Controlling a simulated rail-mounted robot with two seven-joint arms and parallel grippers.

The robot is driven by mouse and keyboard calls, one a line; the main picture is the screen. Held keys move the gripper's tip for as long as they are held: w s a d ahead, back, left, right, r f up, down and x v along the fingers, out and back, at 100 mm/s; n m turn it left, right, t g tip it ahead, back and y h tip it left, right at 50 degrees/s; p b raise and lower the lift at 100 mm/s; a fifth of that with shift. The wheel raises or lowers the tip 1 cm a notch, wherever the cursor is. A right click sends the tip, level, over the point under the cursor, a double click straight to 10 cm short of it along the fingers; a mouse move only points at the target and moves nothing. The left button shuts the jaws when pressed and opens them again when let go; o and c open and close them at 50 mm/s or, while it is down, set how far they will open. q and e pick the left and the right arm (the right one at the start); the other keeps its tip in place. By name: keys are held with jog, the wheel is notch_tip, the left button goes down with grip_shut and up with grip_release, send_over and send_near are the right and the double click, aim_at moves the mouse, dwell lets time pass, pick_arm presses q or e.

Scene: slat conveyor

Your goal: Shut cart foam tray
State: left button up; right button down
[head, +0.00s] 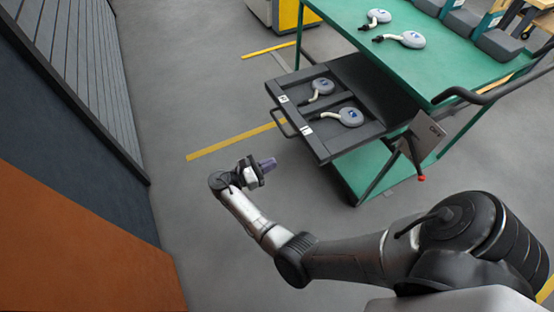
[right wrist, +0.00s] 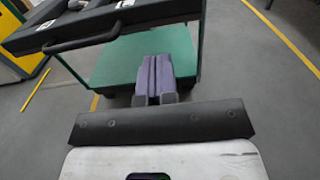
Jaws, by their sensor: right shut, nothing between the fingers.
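The dark grey foam tray (head: 328,142) is pulled out from the side of the green cart (head: 452,62) in the head view. It holds two grey round devices with pale handles (head: 350,117) in separate compartments. A dark bar handle (head: 281,124) is on its outer face. The tray front and handle (right wrist: 84,42) also show at the upper left of the right wrist view. My right gripper (head: 267,164) is shut and empty, left of the tray's near corner and apart from it. Its purple fingers (right wrist: 154,75) are together in the right wrist view. My left gripper is not in view.
Two more round devices (head: 411,40) and grey bins (head: 500,45) are on the cart top. A panel with a red knob (head: 421,178) hangs at the cart's near end. A slatted grey structure (head: 85,60) stands at left. Floor between is clear, with yellow lines (head: 230,143).

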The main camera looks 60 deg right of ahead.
aim_at(309, 147)
jog(key=b+x, duration=0.2)
jog(key=x, duration=0.8)
jog(key=shift+d, duration=0.15)
jog(key=shift+x, duration=0.95)
jog(key=shift+s+d+r, duration=0.1)
